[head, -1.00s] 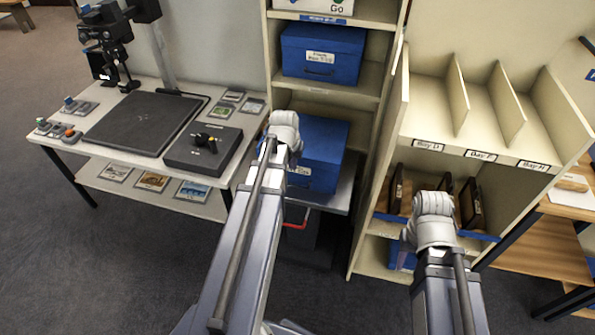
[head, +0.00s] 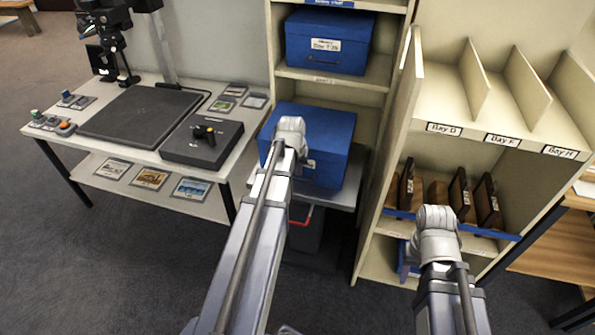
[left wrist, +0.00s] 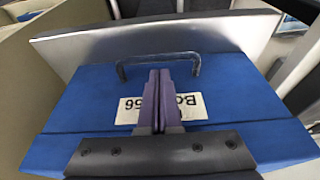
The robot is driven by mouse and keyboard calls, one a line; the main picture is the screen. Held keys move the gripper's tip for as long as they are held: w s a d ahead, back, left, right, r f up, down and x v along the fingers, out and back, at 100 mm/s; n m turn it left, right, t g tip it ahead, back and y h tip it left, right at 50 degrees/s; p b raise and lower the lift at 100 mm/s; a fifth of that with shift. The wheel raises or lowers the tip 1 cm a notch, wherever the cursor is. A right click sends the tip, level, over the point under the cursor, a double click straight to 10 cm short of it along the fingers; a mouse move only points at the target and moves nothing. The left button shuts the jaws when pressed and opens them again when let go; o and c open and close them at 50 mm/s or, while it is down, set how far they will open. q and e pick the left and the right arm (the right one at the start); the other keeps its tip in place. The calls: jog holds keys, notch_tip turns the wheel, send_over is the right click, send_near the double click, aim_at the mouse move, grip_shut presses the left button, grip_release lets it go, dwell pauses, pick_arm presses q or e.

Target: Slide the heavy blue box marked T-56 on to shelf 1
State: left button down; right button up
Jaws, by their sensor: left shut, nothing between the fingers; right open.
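The blue box T-56 (head: 330,130) sits on a grey metal tray (head: 343,197) at the front of the shelf unit, its back toward the opening. My left arm covers part of its front. In the left wrist view the box (left wrist: 85,95) shows upside down, with a black handle (left wrist: 122,72) and a white label (left wrist: 190,106) ending in 56. My left gripper (left wrist: 160,72) is shut and empty in front of the label, its tips near the handle; contact is unclear. Its fingers are hidden in the head view.
Another blue box (head: 325,45) stands on the shelf above. A table (head: 60,140) with a dark pad and a control box is at the left. A bay rack (head: 430,110) stands right of the shelf unit, close to my right arm. Grey floor is open at lower left.

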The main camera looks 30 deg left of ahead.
pick_arm(q)
jog(key=w+a, duration=0.2)
jog(key=w, duration=0.7)
jog(key=w+a, duration=0.2)
jog(key=w, duration=0.8)
jog(key=w+a, duration=0.3)
jog(key=w, duration=0.7)
jog(key=shift+w, duration=0.1)
jog(key=shift+r, duration=0.1)
jog(key=shift+p+v, duration=0.8)
jog(key=shift+p, duration=0.05)
jog(key=s+d+r+p, duration=0.1)
jog(key=s+d, duration=0.2)
jog(key=s, duration=0.9)
jog(key=shift+s, duration=0.15)
jog(key=shift+r, duration=0.15)
